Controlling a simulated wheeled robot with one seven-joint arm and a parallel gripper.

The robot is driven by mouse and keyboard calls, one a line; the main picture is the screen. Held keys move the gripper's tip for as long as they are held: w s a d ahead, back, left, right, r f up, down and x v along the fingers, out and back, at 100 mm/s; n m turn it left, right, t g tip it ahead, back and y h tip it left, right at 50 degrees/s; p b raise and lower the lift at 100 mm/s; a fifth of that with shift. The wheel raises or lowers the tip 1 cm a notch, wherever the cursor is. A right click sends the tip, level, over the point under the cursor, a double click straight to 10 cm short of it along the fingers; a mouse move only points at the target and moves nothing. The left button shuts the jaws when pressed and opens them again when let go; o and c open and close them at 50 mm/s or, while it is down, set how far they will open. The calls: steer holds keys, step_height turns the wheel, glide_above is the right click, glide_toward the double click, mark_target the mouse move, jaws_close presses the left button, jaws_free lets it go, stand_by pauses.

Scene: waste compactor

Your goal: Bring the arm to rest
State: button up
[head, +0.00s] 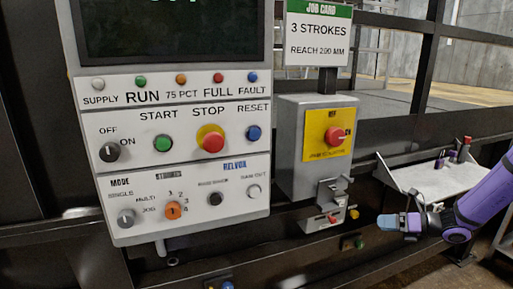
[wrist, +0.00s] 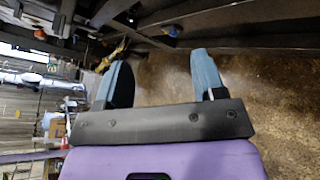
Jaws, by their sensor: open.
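My gripper (head: 388,225) is at the lower right of the head view, at the end of my purple arm. It points left, beside the grey isolator box and apart from it. In the wrist view my gripper (wrist: 165,82) shows two blue fingers spread apart, with nothing between them. The arm's upper links run off the right edge of the head view.
A control panel (head: 127,187) with buttons and knobs fills the left. A grey box (head: 290,150) with a red rotary switch on yellow stands right of it. A shelf (head: 410,178) holding small items lies behind my arm. Open brown floor (wrist: 270,100) shows in the wrist view.

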steer(key=s+a+r+n+g+h, duration=0.3)
steer(key=s+a+r+n, duration=0.2)
steer(key=s+r+n, duration=0.3)
steer(key=s+a+r+n+g+h, duration=0.3)
steer(key=s+a+r+n, duration=0.25)
steer(key=r+n, duration=0.4)
steer(key=s+r+n+t+h, duration=0.2)
steer(key=s+r+n+h, duration=0.1)
steer(key=s+r+n, duration=0.2)
steer(key=s+d+r+n+t+h, duration=0.1)
steer(key=s+r+n+h, duration=0.3)
steer(key=s+n, duration=0.5)
steer(key=s+r+t, duration=0.1)
steer(key=s, duration=0.3)
steer(key=shift+s+d+r, duration=0.25)
steer(key=shift+s+r, duration=0.15)
